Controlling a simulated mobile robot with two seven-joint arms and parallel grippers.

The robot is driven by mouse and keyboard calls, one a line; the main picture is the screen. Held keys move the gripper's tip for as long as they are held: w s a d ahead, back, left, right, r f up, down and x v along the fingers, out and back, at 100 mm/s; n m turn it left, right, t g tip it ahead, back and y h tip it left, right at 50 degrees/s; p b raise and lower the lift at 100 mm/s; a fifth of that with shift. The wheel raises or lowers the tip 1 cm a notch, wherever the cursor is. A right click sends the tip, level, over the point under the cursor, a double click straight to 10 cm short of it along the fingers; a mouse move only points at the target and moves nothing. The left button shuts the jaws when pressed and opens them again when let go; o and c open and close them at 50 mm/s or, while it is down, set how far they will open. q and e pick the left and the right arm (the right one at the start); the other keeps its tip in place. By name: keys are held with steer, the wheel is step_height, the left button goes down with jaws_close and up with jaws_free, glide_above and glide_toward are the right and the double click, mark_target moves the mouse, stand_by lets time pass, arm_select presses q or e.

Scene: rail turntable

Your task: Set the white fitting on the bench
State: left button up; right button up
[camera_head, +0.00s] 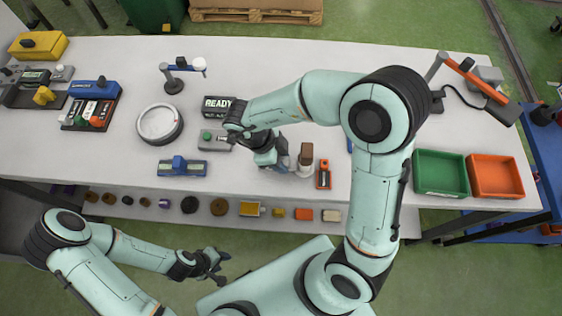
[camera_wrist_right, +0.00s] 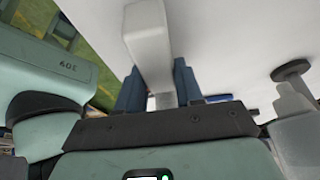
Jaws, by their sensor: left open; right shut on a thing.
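The white fitting (camera_wrist_right: 150,50) is between the blue fingers of my right gripper (camera_wrist_right: 158,84) in the right wrist view. It reaches up and away from the fingers as a pale block. In the head view my right gripper (camera_head: 283,163) is low over the middle of the white bench (camera_head: 330,75), and the fitting is mostly hidden there. I cannot tell whether the fitting touches the bench. My left gripper (camera_head: 214,264) is open and empty, in front of the bench and off its top.
A brown-topped item (camera_head: 306,153) and an orange-and-black tool (camera_head: 323,175) are close right of my right gripper. Green (camera_head: 440,174) and orange (camera_head: 494,177) bins stand right.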

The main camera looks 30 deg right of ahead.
steer(key=shift+s+f, duration=0.15)
steer(key=shift+f, duration=0.75)
arm_select(q)
steer(key=shift+s+f, duration=0.25)
steer(key=shift+s, duration=0.15)
steer(key=shift+w, duration=0.1)
arm_select(e)
steer(key=o, duration=1.1)
steer(key=shift+f, duration=0.1)
